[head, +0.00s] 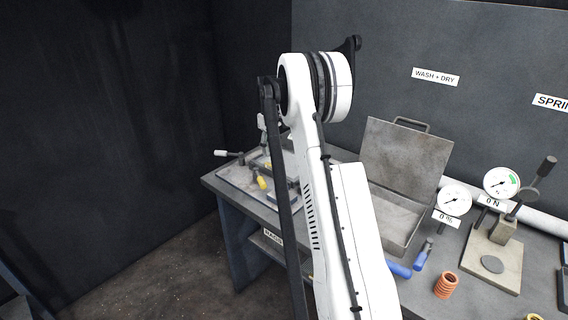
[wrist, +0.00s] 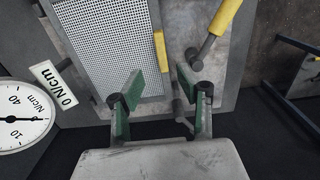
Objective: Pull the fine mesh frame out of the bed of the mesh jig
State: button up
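The fine mesh frame (wrist: 105,42) lies in the bed of the mesh jig (wrist: 235,72) in the wrist view, at upper left. A yellow strip (wrist: 159,48) runs along its right edge. My gripper (wrist: 162,88), with green-padded fingers, is open over the near side of the jig. The left finger overlaps the frame's lower right corner in the picture; I cannot tell whether it touches. Nothing shows held between the fingers. A lever with a yellow handle (wrist: 224,16) stands right of the frame. In the head view the jig (head: 235,180) is partly hidden behind my arm, and my gripper cannot be made out.
A gauge (wrist: 20,118) and its "0 N/cm" label (wrist: 54,84) lie left of the jig in the wrist view. In the head view an open grey box (head: 405,155), blue-handled tools (head: 420,258), an orange spring (head: 446,286) and a press (head: 492,255) occupy the bench to the right.

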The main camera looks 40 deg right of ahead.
aim_at(272, 165)
jog(key=shift+s+f+p, duration=0.15)
jog(key=shift+f+p, duration=0.15)
jog(key=shift+f, duration=1.55)
jog(key=shift+s+f+p, duration=0.1)
jog(key=shift+f+p, duration=0.15)
jog(key=shift+f, duration=1.6)
jog(key=shift+a, duration=0.1)
jog(key=shift+c, duration=0.5)
grip_shut()
